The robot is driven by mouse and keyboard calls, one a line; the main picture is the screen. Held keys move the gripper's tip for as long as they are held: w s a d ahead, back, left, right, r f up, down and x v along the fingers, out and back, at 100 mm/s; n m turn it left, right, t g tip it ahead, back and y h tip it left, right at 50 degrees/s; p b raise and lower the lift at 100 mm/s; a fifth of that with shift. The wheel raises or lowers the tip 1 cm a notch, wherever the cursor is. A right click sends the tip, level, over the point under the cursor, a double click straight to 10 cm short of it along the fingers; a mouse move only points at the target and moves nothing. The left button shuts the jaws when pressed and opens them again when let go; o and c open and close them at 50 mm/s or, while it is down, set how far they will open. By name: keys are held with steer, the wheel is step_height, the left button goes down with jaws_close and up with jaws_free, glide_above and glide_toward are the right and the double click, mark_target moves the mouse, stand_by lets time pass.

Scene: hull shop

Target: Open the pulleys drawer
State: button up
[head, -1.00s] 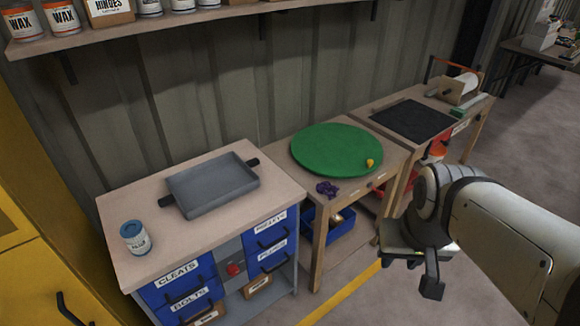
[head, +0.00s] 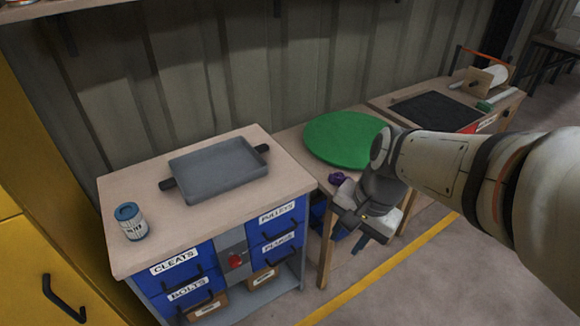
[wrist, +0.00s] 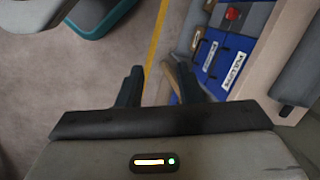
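The pulleys drawer (head: 276,222) is the blue, white-labelled upper right drawer of the workbench cabinet, with a dark bar handle. It looks shut. It also shows in the wrist view (wrist: 241,84), turned on its side, right of the fingers. My gripper (head: 350,238) hangs in the air to the right of the cabinet, in front of the middle table, apart from the drawer. In the wrist view its two dark fingers (wrist: 160,85) stand apart with nothing between them.
Plums-like labelled drawer (head: 277,248) lies below; cleats (head: 172,272) and bolts (head: 186,297) drawers are at left. A red button (head: 236,261) sits between. A grey tray (head: 217,170) and can (head: 131,222) stand on top. Green disc (head: 345,140) is on the middle table.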

steer(key=w+a+f+m+g+y+b, duration=0.2)
steer(key=w+a+f+m+y+b, duration=0.15)
steer(key=f+m+b, duration=0.4)
steer(key=m+t+y+b, duration=0.5)
steer(key=m+y+b, duration=0.75)
steer(key=m, duration=1.35)
glide_toward(285, 232)
steer(key=a+h+b, duration=0.3)
steer(key=shift+n, duration=0.25)
steer(key=x, duration=0.2)
steer(key=b+x, duration=0.1)
steer(key=x, duration=0.1)
steer(key=r+b+x, duration=0.1)
steer(key=x, duration=0.1)
steer(key=shift+w+r, duration=0.1)
steer(key=shift+w, duration=0.25)
steer(key=shift+w+a+b, duration=0.1)
steer(key=shift+a+b, duration=0.2)
steer(key=shift+a, duration=0.2)
steer(key=shift+c, duration=0.2)
jaws_close()
